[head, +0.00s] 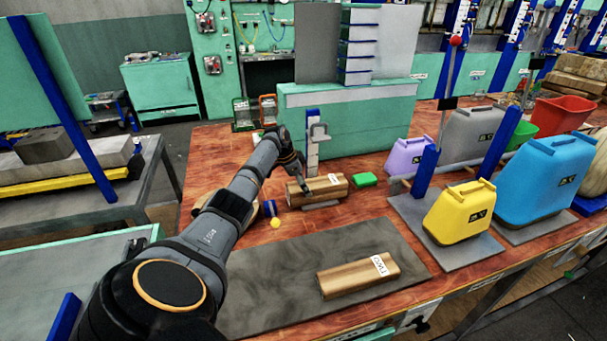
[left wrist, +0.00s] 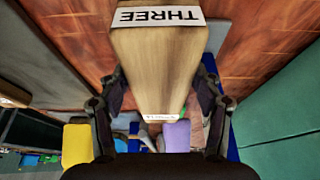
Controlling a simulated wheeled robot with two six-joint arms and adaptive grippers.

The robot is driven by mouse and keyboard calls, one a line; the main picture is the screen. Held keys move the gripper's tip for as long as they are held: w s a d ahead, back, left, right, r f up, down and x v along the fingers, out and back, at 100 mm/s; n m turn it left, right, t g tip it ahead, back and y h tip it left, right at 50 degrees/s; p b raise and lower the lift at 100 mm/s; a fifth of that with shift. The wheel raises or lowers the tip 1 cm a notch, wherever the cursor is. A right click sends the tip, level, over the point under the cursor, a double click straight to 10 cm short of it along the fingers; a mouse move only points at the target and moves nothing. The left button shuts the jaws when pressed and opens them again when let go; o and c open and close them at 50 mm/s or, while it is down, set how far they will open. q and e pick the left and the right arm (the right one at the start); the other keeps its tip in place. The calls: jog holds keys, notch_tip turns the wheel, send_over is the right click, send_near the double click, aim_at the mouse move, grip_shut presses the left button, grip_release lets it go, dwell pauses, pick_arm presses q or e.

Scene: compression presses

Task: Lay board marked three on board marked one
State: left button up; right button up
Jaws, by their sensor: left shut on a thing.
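My left gripper (head: 303,183) is shut on a wooden board (head: 325,187) at the middle of the table, by the blue and grey upright clamp. In the left wrist view this board (left wrist: 160,65) lies between the fingers of the gripper (left wrist: 162,92) and its label reads THREE. A second, small label at its far end is too small to read. Another wooden board (head: 350,278) lies on the dark grey mat, and its label seems to read TWO. I cannot make out a board marked one. My right gripper is not in view.
Yellow (head: 460,213), purple (head: 405,158) and blue (head: 545,175) weights stand to the right. The left part of the dark mat (head: 265,285) is bare.

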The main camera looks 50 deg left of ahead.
pick_arm(q)
jog(key=o, duration=1.6)
jog(key=shift+f, duration=0.1)
jog(key=v, duration=1.2)
jog(key=shift+f, duration=0.1)
